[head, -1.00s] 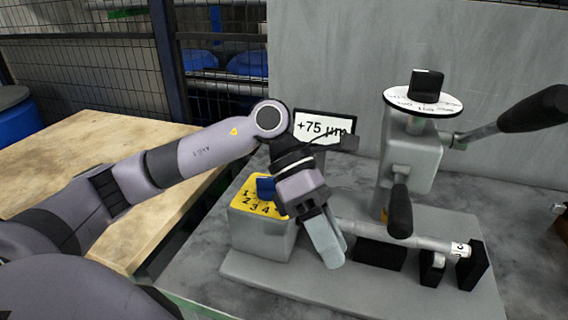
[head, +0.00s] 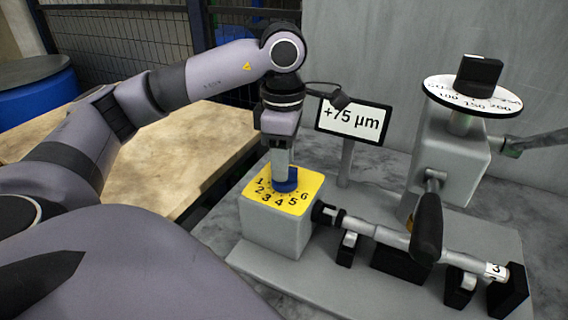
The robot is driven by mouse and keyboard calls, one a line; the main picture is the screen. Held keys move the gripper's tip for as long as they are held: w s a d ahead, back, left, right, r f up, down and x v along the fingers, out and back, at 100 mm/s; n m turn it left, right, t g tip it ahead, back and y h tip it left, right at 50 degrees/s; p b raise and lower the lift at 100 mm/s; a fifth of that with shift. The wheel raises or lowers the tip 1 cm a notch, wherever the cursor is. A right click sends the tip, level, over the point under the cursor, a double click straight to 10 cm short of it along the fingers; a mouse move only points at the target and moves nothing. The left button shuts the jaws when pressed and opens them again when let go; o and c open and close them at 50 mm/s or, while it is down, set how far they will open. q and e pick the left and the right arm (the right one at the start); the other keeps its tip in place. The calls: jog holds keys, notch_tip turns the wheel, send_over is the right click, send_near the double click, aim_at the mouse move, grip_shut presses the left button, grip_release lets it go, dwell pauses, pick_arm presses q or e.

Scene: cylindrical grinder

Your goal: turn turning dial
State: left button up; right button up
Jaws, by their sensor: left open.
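A blue knob (head: 287,183) stands on a yellow numbered plate (head: 262,200), marked 1 to 6, on top of a grey block. My left gripper (head: 284,180) points straight down over the blue knob, with its fingertips at the knob's height. It is open, and its fingers hide part of the knob; whether they touch it I cannot tell. A second dial, a white numbered disc (head: 445,97) with a black knob (head: 478,75) on top, stands on the grey machine head at the right. My right gripper is not in view.
A display (head: 353,121) reading "+75 µm" stands just right of my left gripper. A wooden table (head: 180,150) is at the left, with a blue barrel (head: 45,97) behind.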

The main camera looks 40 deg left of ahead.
pick_arm(q)
jog(key=shift+f, duration=0.65)
grip_shut()
jog(key=shift+n, duration=2.8)
jog(key=shift+r, duration=0.1)
